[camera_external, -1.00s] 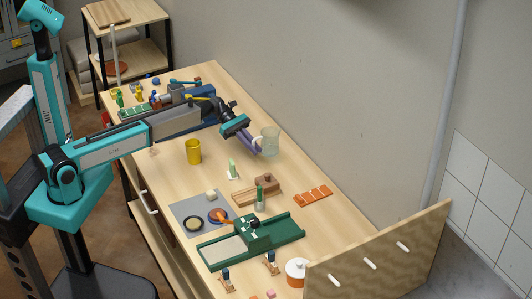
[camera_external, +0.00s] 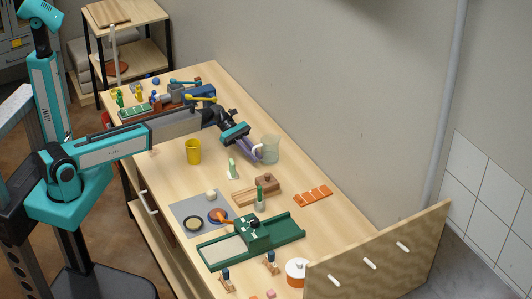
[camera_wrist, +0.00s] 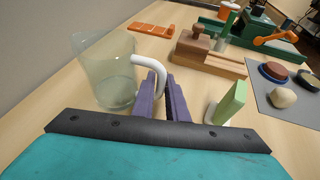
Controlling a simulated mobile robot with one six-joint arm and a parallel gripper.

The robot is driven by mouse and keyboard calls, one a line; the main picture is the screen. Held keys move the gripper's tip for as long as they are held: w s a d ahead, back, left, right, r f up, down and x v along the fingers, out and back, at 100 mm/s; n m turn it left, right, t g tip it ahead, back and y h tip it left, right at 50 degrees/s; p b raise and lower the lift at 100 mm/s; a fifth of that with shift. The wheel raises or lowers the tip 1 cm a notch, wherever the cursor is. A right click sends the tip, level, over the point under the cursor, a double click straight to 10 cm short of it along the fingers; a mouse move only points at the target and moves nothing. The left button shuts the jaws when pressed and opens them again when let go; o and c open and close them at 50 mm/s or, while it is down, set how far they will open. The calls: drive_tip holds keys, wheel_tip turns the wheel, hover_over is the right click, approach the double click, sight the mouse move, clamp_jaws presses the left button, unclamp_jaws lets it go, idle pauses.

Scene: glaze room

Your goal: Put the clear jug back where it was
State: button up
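The clear jug (camera_external: 270,149) is upright near the wall side of the workbench, with its white handle facing my arm. In the wrist view the jug (camera_wrist: 108,75) is at the left, and its handle curves down between my purple fingers. My gripper (camera_external: 257,154) is shut on the handle; it also shows in the wrist view (camera_wrist: 163,88). The lower handle is partly hidden by the fingers. The jug's base is at or just above the wood; I cannot tell if it touches.
A yellow cup (camera_external: 193,152) stands left of the jug. A small green-and-white item (camera_external: 232,168) is close to my fingers. A wooden block piece (camera_external: 256,190), an orange tray (camera_external: 313,196) and a green machine (camera_external: 250,240) stand nearer the front. Bare bench surrounds the jug.

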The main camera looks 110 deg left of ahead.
drive_tip(key=shift+o, duration=1.4)
drive_tip(key=shift+r, duration=0.2)
drive_tip(key=shift+s+a+r, duration=0.15)
drive_tip(key=shift+s+a, duration=0.15)
drive_tip(key=shift+s, duration=0.2)
drive_tip(key=b+v, duration=0.1)
drive_tip(key=v, duration=0.2)
drive_tip(key=shift+s+a+b, duration=0.15)
drive_tip(key=shift+s+b, duration=0.1)
drive_tip(key=shift+b, duration=0.15)
wheel_tip(320, 180, up, 7)
drive_tip(key=b, duration=0.1)
drive_tip(key=shift+r+b, duration=0.25)
drive_tip(key=shift+b, duration=0.1)
